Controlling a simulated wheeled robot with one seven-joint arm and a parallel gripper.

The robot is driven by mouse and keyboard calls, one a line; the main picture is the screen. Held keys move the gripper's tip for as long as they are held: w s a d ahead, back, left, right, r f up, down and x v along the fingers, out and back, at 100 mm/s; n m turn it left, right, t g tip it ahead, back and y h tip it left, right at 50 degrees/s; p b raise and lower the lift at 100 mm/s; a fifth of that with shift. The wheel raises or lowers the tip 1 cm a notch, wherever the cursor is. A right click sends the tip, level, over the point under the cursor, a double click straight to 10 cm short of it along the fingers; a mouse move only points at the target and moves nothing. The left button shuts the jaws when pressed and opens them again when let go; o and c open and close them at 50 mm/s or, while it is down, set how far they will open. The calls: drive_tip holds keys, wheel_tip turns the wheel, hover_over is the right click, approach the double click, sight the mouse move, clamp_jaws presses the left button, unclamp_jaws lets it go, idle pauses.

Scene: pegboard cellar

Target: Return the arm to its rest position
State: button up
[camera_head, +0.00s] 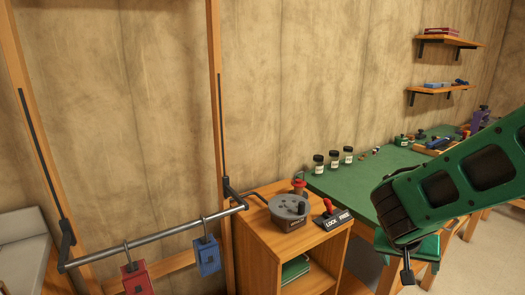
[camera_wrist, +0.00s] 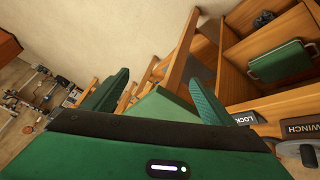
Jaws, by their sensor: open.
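My gripper (camera_wrist: 158,80) shows in the wrist view with its two green fingers apart. No object shows held between them. Past the fingers are wooden legs or rails and part of the floor. In the head view my green arm (camera_head: 455,190) reaches in from the right edge, in front of the green-topped workbench (camera_head: 365,168). The arm's dark end is right of the wooden cabinet. I cannot clearly make out the fingers in that view.
A wooden cabinet (camera_head: 258,252) carries a grey winch drum (camera_head: 290,208) and a LOCK/FREE lever (camera_head: 329,212). A metal bar (camera_head: 150,240) holds a red tag (camera_head: 136,279) and a blue tag (camera_head: 207,256). Several jars (camera_head: 333,160) stand on the workbench. Floor shows at lower right.

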drive_tip(key=s+d+r+g+y, duration=0.2)
drive_tip(key=s+r+y, duration=0.1)
drive_tip(key=s, duration=0.7)
drive_tip(key=s+d+r+g+y, duration=0.1)
drive_tip(key=s+r+g+y, duration=0.1)
drive_tip(key=s, duration=0.9)
drive_tip(key=shift+s+d+r+y, duration=0.25)
drive_tip(key=shift+d+r+y, duration=0.1)
drive_tip(key=shift+r+y, duration=0.15)
drive_tip(key=shift+w+f, duration=0.3)
drive_tip(key=shift+w, duration=0.35)
